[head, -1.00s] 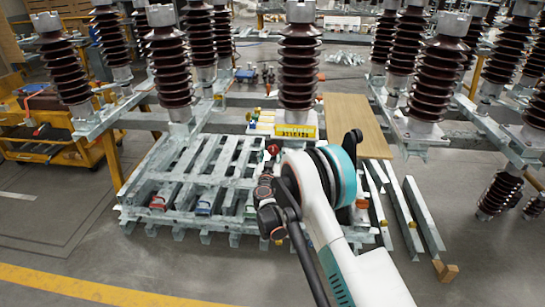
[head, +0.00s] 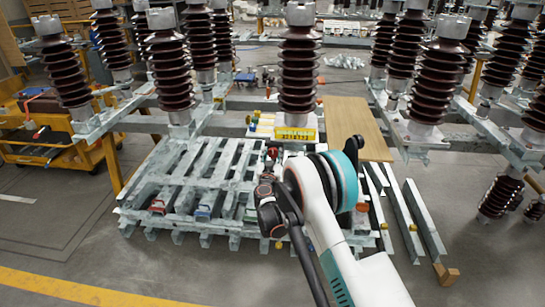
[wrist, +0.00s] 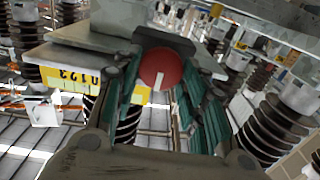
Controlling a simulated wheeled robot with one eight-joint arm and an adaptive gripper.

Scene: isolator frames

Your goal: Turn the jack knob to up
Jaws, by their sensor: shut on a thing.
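In the wrist view, a round red knob (wrist: 160,69) with a white mark sits between the two green-padded fingers of my gripper (wrist: 162,78). The white mark points down in the picture, slightly left. My gripper is shut on the knob, with a finger on each side. A grey metal housing lies behind and above the knob. In the head view, my gripper (head: 270,160) is small and dark at the end of my arm. A little red shows there, but the knob's mark cannot be made out.
A yellow label (head: 297,133) is near the gripper and also shows in the wrist view (wrist: 75,78). Grey slatted metal frames (head: 190,180) lie left of my arm. Tall brown insulators (head: 298,75) stand behind. A wooden board (head: 355,125) lies to the right.

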